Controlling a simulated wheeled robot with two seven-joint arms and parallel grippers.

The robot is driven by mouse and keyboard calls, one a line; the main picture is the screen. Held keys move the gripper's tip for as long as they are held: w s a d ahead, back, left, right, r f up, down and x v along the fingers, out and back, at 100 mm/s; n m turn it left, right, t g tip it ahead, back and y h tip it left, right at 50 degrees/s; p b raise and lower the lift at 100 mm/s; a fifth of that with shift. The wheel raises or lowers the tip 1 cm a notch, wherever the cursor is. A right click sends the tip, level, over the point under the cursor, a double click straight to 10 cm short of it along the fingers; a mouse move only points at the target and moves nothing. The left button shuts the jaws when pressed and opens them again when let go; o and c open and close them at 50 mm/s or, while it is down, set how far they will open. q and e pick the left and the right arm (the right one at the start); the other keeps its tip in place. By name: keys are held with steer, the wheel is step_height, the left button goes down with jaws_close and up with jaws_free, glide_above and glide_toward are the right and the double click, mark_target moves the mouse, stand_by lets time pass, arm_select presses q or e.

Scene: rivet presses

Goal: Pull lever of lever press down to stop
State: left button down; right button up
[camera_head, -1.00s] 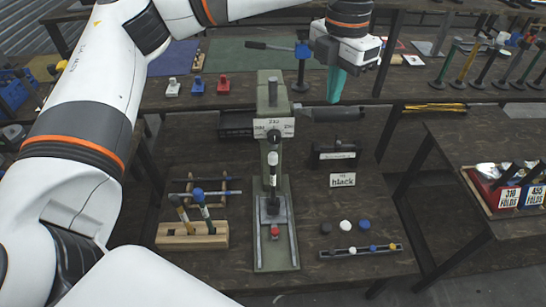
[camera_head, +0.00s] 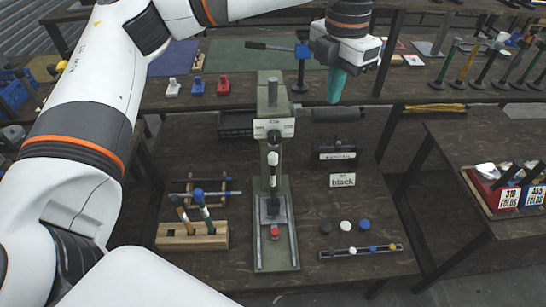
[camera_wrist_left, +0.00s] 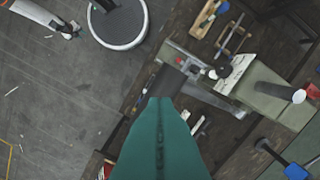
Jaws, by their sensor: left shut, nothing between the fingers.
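The lever press (camera_head: 270,92) is a grey-green column on a base plate, standing upright on the dark bench in the middle of the head view. Its lever has a dark cylindrical grip (camera_head: 340,115) that sticks out to the right near the column's upper part. In the left wrist view the dark grip (camera_wrist_left: 166,82) shows just beyond the fingertips, with a metal rod running to the press (camera_wrist_left: 265,90). My left gripper (camera_head: 336,98) has teal fingers, shut and empty, pointing down just above the grip. I cannot tell whether they touch it. My right gripper is out of view.
A wooden block with upright tools (camera_head: 192,240) stands left of the press. A blue-headed lever tool (camera_head: 302,50) stands on the shelf behind, left of my gripper.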

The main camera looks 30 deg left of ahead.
mark_target(332, 117)
arm_select(q)
steer(key=shift+f, duration=0.1)
stand_by(0.5)
steer(key=shift+f+b, duration=0.95)
steer(key=shift+f, duration=0.05)
steer(key=shift+s, duration=0.1)
steer(key=shift+s+d+f+b, duration=0.15)
steer(key=shift+s+f+b, duration=0.05)
steer(key=shift+f+b, duration=0.45)
steer(key=shift+s+d+f+b, duration=0.3)
steer(key=shift+s+f+b, duration=0.15)
steer(key=shift+f+b, duration=0.35)
steer(key=shift+f, duration=0.1)
steer(key=shift+s+d+f+b, duration=0.2)
steer(key=shift+s+f+b, duration=0.05)
steer(key=shift+f+b, duration=0.5)
steer(key=shift+s+d+f+b, duration=0.2)
steer(key=shift+f+b, duration=0.35)
steer(key=shift+b, duration=0.25)
